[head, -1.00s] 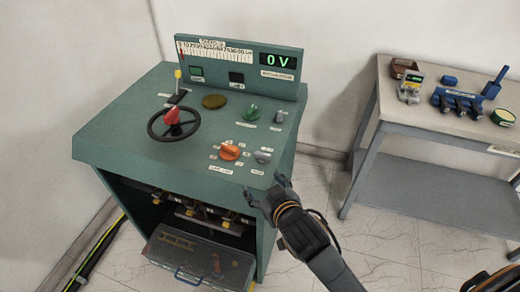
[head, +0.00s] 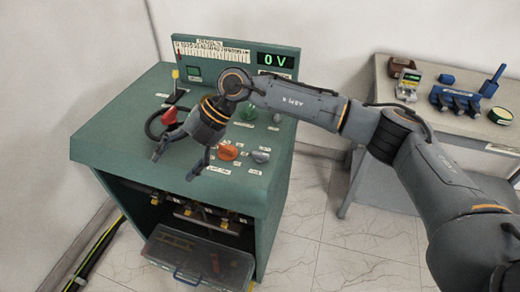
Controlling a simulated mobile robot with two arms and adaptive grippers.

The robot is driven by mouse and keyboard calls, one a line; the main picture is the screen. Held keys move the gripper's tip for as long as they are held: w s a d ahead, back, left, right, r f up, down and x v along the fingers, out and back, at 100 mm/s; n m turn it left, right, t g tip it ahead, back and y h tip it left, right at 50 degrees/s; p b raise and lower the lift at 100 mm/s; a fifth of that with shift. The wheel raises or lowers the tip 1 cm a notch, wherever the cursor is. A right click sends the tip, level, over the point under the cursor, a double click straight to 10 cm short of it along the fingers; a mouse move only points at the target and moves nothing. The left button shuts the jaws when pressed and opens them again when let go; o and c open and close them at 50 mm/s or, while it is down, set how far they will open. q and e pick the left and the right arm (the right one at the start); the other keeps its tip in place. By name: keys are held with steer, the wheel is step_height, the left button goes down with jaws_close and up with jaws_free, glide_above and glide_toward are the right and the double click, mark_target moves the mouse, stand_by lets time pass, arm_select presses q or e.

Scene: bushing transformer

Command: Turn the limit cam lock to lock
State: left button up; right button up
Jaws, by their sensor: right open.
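The green console (head: 110,150) has several controls on its top. An orange knob (head: 228,152) sits near the front right, with a small white label below it that I cannot read surely. A grey knob (head: 261,156) stands just right of it. I cannot tell for sure which control is the limit cam lock. My right gripper (head: 176,164) is open and empty, above the console top near its front edge, left of the orange knob and apart from it. Its arm hides the middle and back right of the console top. My left gripper is not in view.
The black handwheel (head: 152,124) with a red hub (head: 169,116) is partly hidden behind my gripper. A side table (head: 455,128) with tools stands at the right.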

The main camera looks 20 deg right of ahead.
steer(key=w+d+r+m+t+h, duration=0.1)
steer(key=w+d+h, duration=0.2)
steer(key=d, duration=0.4)
steer(key=w+d+m+h, duration=0.1)
steer(key=w+d+h, duration=0.2)
steer(key=d, duration=0.4)
step_height(320, 180, up, 3)
steer(key=m+h, duration=0.2)
steer(key=h, duration=0.1)
glide_above(260, 153)
step_height(260, 153, down, 12)
steer(key=p, duration=0.3)
steer(key=shift+f+p, duration=0.15)
steer(key=shift+p, duration=0.25)
steer(key=shift+d+f, duration=0.1)
steer(key=shift+f, duration=0.5)
steer(key=c, duration=1.2)
